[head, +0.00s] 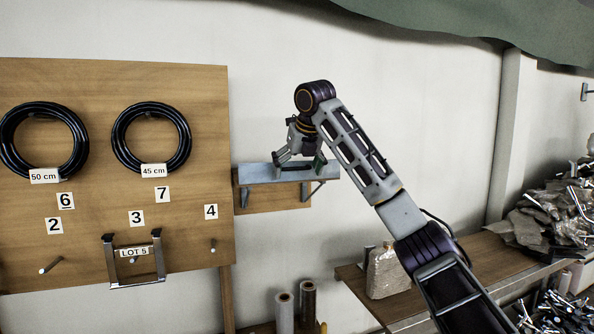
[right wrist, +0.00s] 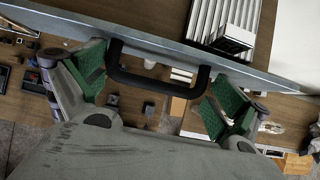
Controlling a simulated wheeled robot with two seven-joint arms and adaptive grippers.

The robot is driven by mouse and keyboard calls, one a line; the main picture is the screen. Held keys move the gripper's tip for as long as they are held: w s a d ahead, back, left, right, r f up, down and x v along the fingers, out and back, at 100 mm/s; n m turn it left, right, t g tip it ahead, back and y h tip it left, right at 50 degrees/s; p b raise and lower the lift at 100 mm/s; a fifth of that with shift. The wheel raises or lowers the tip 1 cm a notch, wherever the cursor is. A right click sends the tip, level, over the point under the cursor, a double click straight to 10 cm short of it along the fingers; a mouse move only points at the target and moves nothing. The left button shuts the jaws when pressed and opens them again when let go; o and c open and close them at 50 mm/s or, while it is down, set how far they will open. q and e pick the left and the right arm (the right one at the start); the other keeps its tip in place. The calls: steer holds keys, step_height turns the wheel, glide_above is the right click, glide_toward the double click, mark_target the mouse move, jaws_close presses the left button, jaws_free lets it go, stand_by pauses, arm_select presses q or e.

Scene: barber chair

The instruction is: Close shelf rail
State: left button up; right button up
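A grey-blue shelf rail (head: 256,174) fronts a small wooden shelf bracketed to the wall, right of the pegboard. In the right wrist view the rail is a long grey strip (right wrist: 60,25) with a black bar handle (right wrist: 158,82) on it. My right gripper (head: 300,162) is at the rail, its fingers spread along it. In the right wrist view its green-padded fingers (right wrist: 160,88) stand open, one beyond each end of the handle; I cannot tell whether they touch it. My left gripper is not in view.
A wooden pegboard (head: 100,200) with black hose coils (head: 152,104) and a metal bracket (head: 110,262) stands left of the shelf. A bench with a bag (head: 388,272) is at lower right. A ribbed metal block (right wrist: 225,25) lies beyond the rail.

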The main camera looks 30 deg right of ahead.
steer(key=v, duration=1.2)
stand_by(1.1)
steer(key=shift+f, duration=0.1)
stand_by(0.8)
